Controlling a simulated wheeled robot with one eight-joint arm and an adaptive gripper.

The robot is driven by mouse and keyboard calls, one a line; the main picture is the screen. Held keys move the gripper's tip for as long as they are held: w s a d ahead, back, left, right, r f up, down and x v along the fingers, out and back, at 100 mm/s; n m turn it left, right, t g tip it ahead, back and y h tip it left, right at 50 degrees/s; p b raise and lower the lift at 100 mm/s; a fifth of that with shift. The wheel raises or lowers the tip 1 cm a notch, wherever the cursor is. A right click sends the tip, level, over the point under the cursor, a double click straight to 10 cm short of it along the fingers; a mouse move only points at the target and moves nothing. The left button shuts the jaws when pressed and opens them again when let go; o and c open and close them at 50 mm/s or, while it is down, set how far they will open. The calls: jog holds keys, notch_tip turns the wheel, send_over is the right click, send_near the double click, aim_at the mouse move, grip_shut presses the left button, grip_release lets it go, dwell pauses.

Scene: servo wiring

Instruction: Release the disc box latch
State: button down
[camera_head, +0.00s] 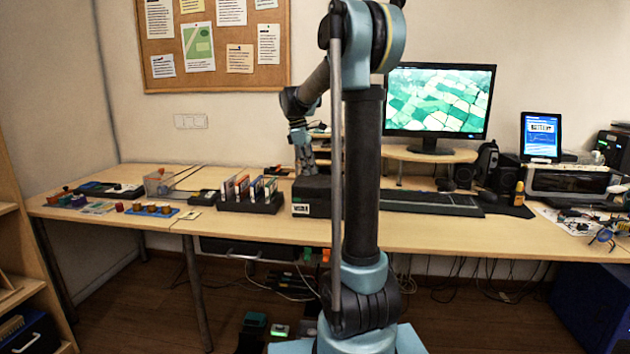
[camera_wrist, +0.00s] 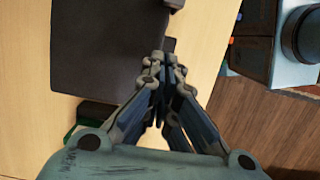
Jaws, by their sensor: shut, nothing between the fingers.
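A dark box (camera_head: 312,197), which looks like the disc box, sits on the desk with a small greenish label on its front; my arm partly hides its right side. My gripper (camera_head: 306,170) is over the top of this box, pointing down. In the wrist view the box's dark flat lid (camera_wrist: 105,50) fills the upper left. My gripper (camera_wrist: 160,58) shows there with its fingertips together and empty, at the lid's right edge. A small dark piece (camera_wrist: 169,45) juts out at that edge beside the fingertips; I cannot tell whether it is the latch or whether they touch.
A dark rack (camera_head: 250,205) of colourful cases stands just left of the box. A keyboard (camera_head: 430,203) lies to the right, with a monitor (camera_head: 439,100) behind. The desk's front strip (camera_head: 230,226) is clear.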

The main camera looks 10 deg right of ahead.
jog(key=shift+v, duration=2.75)
jog(key=shift+s+d, duration=0.1)
jog(key=s+d+f+m+t+y, duration=0.15)
jog(key=s+f+m, duration=0.25)
jog(key=s, duration=0.7)
jog(key=s+d+f+m, duration=0.2)
jog(key=s+f+m, duration=0.15)
jog(key=s, duration=0.65)
jog(key=s+f+m+t+y, duration=0.1)
jog(key=s+f+m, duration=0.5)
jog(key=s+f, duration=0.9)
jog(key=shift+s+a+f+m+t, duration=0.25)
jog(key=shift+a+f+m+t, duration=0.1)
jog(key=shift+f, duration=0.2)
jog(key=shift+w+f, duration=0.2)
jog(key=shift+w, duration=0.25)
